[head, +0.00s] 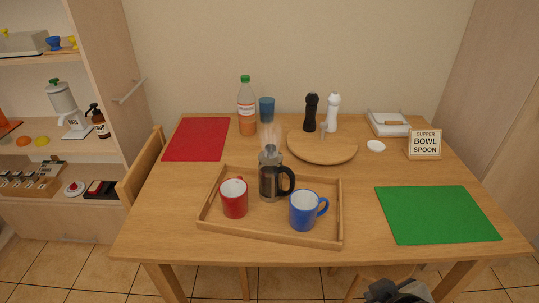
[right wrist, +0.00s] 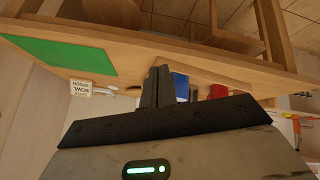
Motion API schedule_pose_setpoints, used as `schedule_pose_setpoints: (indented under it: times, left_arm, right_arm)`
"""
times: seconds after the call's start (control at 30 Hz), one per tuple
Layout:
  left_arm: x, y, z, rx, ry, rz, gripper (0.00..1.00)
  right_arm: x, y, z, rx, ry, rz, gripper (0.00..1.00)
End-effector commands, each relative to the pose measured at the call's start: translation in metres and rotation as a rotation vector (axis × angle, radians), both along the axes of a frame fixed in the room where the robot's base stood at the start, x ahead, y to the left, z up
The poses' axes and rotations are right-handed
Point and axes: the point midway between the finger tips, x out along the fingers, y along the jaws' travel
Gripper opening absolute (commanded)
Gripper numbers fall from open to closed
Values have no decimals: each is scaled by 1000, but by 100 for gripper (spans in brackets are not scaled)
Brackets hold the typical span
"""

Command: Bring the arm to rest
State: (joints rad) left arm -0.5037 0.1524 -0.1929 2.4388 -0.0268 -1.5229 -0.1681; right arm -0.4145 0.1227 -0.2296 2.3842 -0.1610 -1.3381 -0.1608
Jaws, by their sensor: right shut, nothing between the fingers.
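My right gripper (head: 398,291) shows at the bottom edge of the head view, in front of the table's near edge and below its top. In the right wrist view its fingers (right wrist: 158,86) are together with nothing between them. It is clear of the table (head: 350,250) and touches none of the objects on it. My left gripper is not in view.
A wooden tray (head: 270,238) holds a red mug (head: 235,200), a blue mug (head: 303,212) and a french press (head: 268,180). A green mat (head: 437,215) lies at the right, a red mat (head: 197,139) at the back left. A chair (head: 144,165) stands left.

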Motion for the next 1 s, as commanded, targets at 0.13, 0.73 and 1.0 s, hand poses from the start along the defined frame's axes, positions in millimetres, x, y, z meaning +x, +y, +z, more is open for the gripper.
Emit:
schedule_pose_setpoints:
  times: [0.13, 0.73, 1.0]
  left_arm:
    - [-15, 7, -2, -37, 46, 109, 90]
    - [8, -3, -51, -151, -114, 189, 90]
    - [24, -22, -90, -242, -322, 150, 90]
  right_arm:
    - [-43, -10, -16, 77, 159, -101, 0]
    - [-52, 1, -73, 221, 123, -152, 0]
    - [-36, 20, -112, 303, -86, -97, 0]
